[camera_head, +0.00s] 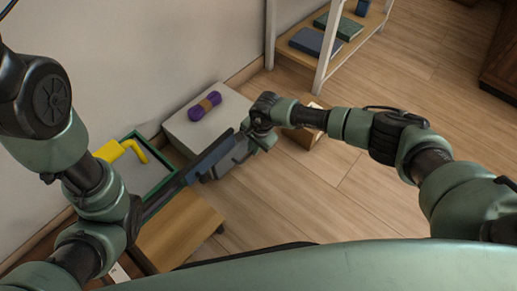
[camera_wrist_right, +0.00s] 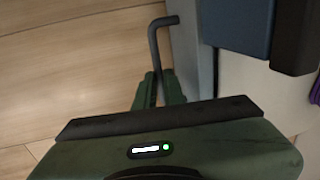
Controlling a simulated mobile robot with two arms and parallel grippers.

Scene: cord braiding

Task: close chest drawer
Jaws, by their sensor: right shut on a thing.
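My right gripper (camera_head: 262,138) is in front of the pale chest (camera_head: 184,126). In the right wrist view its green fingertips (camera_wrist_right: 159,92) are shut on a dark bent bar handle (camera_wrist_right: 155,50). The handle is on the grey drawer front (camera_wrist_right: 186,65). The drawer stands out from the chest; a blue-grey block (camera_wrist_right: 235,25) and a darker block (camera_wrist_right: 296,38) show behind its front. How far the drawer is open is partly hidden by my gripper in the head view. My left arm (camera_head: 95,200) comes in from the left; its jaws cannot be made out.
A purple cord bundle (camera_head: 204,107) with a tan band lies on the chest top. A green-rimmed tray (camera_head: 160,192) with a yellow bent object (camera_head: 122,151) stands left of the chest, by a wooden surface (camera_head: 180,232). A white-framed shelf (camera_head: 325,50) stands behind.

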